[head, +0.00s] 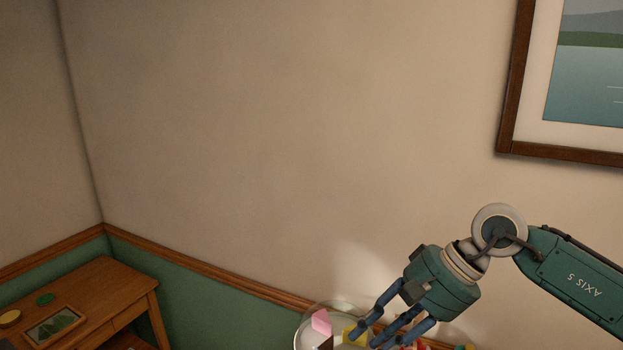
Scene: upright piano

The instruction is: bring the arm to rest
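My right arm (578,278) comes in from the right edge, teal with grey joints. My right gripper (383,338) hangs at the bottom, right of centre, with its blue fingers pointing down and to the left. The fingers are spread apart, with nothing seen between them in their grip. They overlap in the picture with a clear round container (299,333) behind or below them; I cannot tell whether they touch it. My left gripper is not in view.
The container shows a pink piece (320,321), a yellow piece (355,335) and a dark piece. A wooden desk (105,285) with a small framed picture (54,327) stands at lower left. A large framed picture (508,100) hangs at upper right. Bare wall fills the middle.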

